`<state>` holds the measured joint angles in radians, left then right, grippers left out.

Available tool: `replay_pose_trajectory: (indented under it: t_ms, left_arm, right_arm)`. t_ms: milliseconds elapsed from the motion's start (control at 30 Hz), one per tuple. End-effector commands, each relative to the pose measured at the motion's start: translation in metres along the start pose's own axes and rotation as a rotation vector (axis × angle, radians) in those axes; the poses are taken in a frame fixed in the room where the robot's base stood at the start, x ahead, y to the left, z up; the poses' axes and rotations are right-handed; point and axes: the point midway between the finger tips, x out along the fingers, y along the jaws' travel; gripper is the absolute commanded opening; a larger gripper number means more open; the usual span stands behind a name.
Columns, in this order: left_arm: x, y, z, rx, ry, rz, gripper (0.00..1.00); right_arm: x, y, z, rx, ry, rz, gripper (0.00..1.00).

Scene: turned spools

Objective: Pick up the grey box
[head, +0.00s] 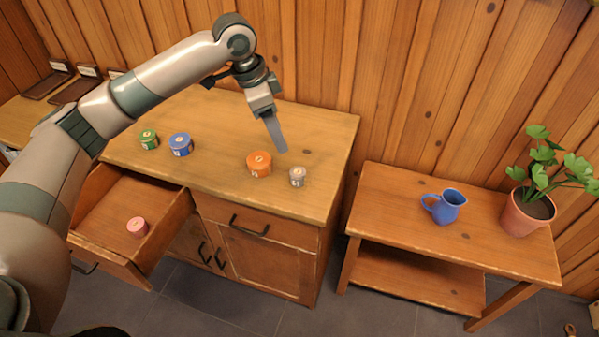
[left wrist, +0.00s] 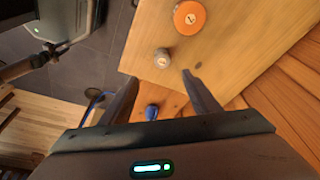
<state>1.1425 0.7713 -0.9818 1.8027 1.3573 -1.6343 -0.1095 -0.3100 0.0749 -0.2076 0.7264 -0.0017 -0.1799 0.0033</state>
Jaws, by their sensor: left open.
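The grey box (head: 298,177) is a small round container standing upright near the front right corner of the cabinet top (head: 225,115). It also shows in the left wrist view (left wrist: 161,58), beyond my fingertips, near the board's edge. My left gripper (head: 278,147) hangs over the cabinet top, pointing down, behind and slightly left of the grey box. In the left wrist view its two fingers (left wrist: 160,85) are spread, with nothing between them. My right gripper is in neither view.
An orange box (head: 259,164) stands just left of the grey one. A blue box (head: 181,144) and a green box (head: 149,140) stand farther left. A pink box (head: 138,227) lies in the open drawer (head: 110,205). A side table (head: 400,190) bears a blue jug (head: 445,207) and a potted plant (head: 527,213).

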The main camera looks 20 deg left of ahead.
Motion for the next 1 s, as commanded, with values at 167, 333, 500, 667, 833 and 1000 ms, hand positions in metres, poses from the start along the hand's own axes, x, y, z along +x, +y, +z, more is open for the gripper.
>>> replay_pose_trajectory:
  t_ms: [167, 333, 500, 667, 833, 1000]
  left_arm:
    - [0.001, 0.000, 0.000, 0.000, 0.000, 0.000, 0.56]
    - [0.007, 0.001, 0.000, 0.000, 0.000, 0.002, 0.56]
    - [0.026, 0.001, 0.000, 0.000, -0.001, 0.002, 0.56]
    - [0.054, 0.001, -0.001, 0.000, -0.001, 0.003, 0.56]
    - [0.085, 0.001, -0.001, -0.001, -0.002, 0.003, 0.56]
    - [0.110, 0.000, -0.001, 0.000, -0.001, 0.002, 0.56]
  right_arm:
    - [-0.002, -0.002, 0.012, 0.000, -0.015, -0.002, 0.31]
    - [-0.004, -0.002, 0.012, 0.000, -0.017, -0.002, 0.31]
    - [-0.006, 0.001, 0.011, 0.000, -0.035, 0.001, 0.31]
    - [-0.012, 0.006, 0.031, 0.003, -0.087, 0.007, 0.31]
    - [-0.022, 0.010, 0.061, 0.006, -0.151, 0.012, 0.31]
    - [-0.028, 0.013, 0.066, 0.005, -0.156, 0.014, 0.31]
